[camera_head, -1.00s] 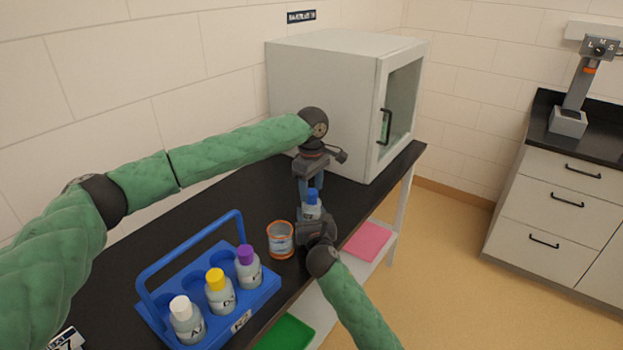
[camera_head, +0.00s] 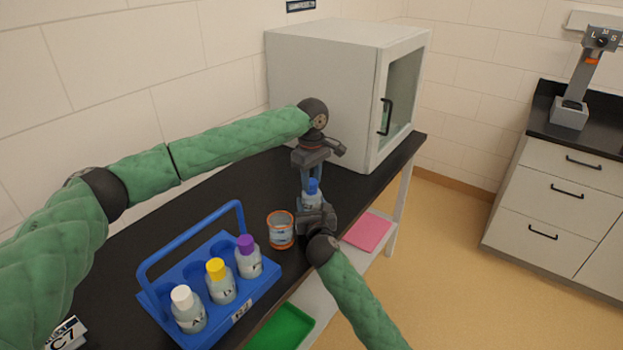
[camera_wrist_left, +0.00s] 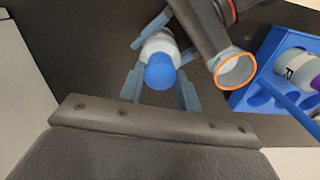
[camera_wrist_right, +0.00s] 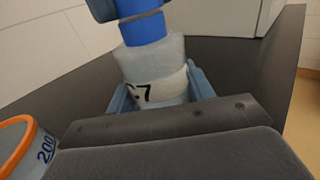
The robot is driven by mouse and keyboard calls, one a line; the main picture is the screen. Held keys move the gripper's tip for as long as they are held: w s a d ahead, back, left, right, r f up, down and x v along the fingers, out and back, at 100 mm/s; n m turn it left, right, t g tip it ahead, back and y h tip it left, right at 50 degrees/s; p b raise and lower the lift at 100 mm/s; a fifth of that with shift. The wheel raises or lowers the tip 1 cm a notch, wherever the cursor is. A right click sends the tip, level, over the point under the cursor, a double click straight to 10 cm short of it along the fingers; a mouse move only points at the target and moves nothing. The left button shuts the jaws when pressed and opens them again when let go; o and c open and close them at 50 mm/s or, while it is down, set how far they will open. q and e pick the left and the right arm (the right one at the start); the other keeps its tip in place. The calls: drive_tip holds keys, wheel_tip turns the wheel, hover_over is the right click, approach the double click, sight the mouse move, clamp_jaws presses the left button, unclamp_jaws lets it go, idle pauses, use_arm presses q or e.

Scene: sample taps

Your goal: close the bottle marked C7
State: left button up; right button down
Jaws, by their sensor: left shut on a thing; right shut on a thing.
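The bottle marked C7 (camera_wrist_right: 160,75) stands upright, with "7" and part of the C readable on its label in the right wrist view. Its blue cap (camera_head: 312,187) is on top of its neck; I cannot tell how tight it is. My left gripper (camera_head: 312,178) points down from above and is shut on the blue cap (camera_wrist_left: 160,72). My right gripper (camera_head: 316,212) is shut on the bottle's body from the near side and hides its lower part in the head view.
An orange-rimmed beaker (camera_head: 281,232) stands close left of my right gripper. A blue rack (camera_head: 160,308) holds bottles with white, yellow and purple caps. A grey cabinet (camera_head: 320,80) stands behind. A C7 card (camera_head: 66,335) lies at lower left. The black table's right edge is near.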

use_arm(q)
drive_tip(key=m, duration=0.5)
drive_tip(key=shift+m, duration=0.3)
drive_tip(key=m, duration=1.6)
drive_tip(key=shift+w+m, duration=0.1)
drive_tip(key=shift+m, duration=0.2)
drive_tip(key=m, duration=0.5)
drive_tip(key=shift+m, duration=0.3)
drive_tip(key=m, duration=0.8)
drive_tip(key=shift+f+m, duration=0.1)
drive_tip(key=shift+m, duration=0.2)
drive_tip(key=o, duration=1.1)
drive_tip(key=shift+c, duration=0.2)
